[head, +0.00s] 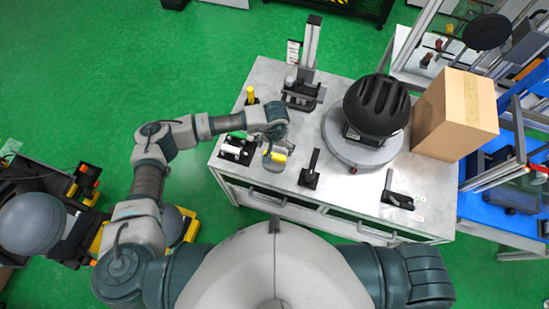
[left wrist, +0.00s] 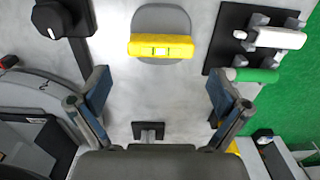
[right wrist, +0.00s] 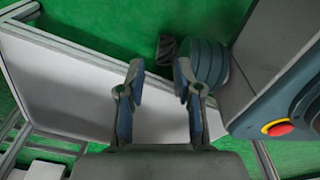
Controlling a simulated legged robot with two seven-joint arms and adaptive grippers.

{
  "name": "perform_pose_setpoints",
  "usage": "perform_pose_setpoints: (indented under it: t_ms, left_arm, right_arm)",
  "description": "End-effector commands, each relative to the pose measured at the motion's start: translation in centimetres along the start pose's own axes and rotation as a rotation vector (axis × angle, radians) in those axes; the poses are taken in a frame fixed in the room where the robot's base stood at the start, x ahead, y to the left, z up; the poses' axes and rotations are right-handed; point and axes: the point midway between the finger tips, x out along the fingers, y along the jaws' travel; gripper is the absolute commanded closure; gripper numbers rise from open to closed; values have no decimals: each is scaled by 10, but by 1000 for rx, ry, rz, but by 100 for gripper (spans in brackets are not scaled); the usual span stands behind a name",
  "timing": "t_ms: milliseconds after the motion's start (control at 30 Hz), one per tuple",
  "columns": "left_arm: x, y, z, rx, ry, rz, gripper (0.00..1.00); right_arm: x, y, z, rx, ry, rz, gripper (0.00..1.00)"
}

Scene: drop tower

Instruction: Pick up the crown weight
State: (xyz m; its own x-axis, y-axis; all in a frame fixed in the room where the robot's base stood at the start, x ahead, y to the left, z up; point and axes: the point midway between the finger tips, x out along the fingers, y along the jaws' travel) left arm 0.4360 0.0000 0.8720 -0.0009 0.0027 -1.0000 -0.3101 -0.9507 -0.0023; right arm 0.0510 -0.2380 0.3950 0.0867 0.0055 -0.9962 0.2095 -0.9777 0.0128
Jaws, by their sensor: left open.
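I cannot tell for sure which item is the crown weight. My left gripper (head: 277,130) is open and empty above the bench's left part; its spread fingers show in the left wrist view (left wrist: 160,88). Just beyond its fingertips lies a yellow block with a small level vial (head: 277,156), on a grey rounded pad; the block also shows in the left wrist view (left wrist: 161,46).
The steel bench (head: 345,205) carries a black helmet (head: 376,105) on a round plate, a cardboard box (head: 457,115), a height gauge (head: 308,60), a black rack (head: 236,151) with white and green cylinders, and a black bracket (head: 397,199).

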Motion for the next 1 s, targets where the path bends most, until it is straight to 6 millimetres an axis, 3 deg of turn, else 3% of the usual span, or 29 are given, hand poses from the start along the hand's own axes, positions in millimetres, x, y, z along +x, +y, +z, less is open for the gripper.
perform_pose_setpoints:
  t_ms: [267, 433, 533, 833, 1000]
  left_arm:
    - [27, -1, 0, -1, -1, 4, 0]
    - [52, -3, 0, -2, -3, 6, 0]
    - [67, -3, -1, -3, -1, 5, 0]
    - [74, -2, -2, -1, 0, 3, 0]
    - [74, -2, -2, -2, 0, 4, 40]
  right_arm:
    - [-1, 0, 7, -1, -4, 1, 65]
    - [-4, -1, 26, -3, -13, 2, 65]
    - [-4, -1, 26, -3, -11, 2, 65]
    - [-3, 0, 26, -4, -12, 0, 65]
    - [-3, 0, 26, -4, -12, 0, 65]
